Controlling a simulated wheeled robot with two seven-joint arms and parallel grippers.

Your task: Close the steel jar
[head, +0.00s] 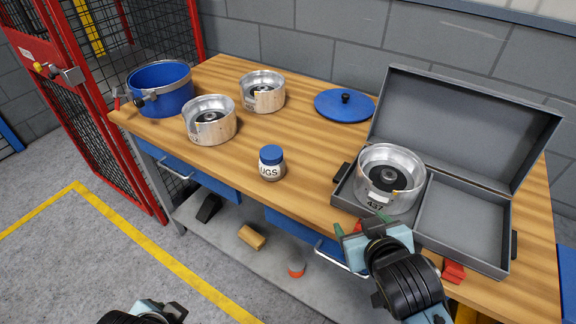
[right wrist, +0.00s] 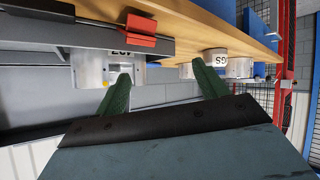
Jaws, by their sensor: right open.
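No object is plainly marked as the steel jar. A blue pot (head: 160,88) with a metal band and clamp stands open at the table's left end. A small jar (head: 271,163) marked "UGS" stands mid-table with a blue cap on. My right gripper (head: 362,224) is open and empty at the front edge, by the grey case. Its spread green fingers show in the right wrist view (right wrist: 163,88). My left gripper (head: 155,311) is partly seen at the bottom edge; its fingers are unclear.
A steel cylinder (head: 391,197) marked "437" sits in the open grey case (head: 462,220). Two more steel cylinders (head: 209,131) (head: 262,103) stand on the wooden table (head: 310,190). A red mesh cage (head: 97,100) is at left. The table around the small jar is clear.

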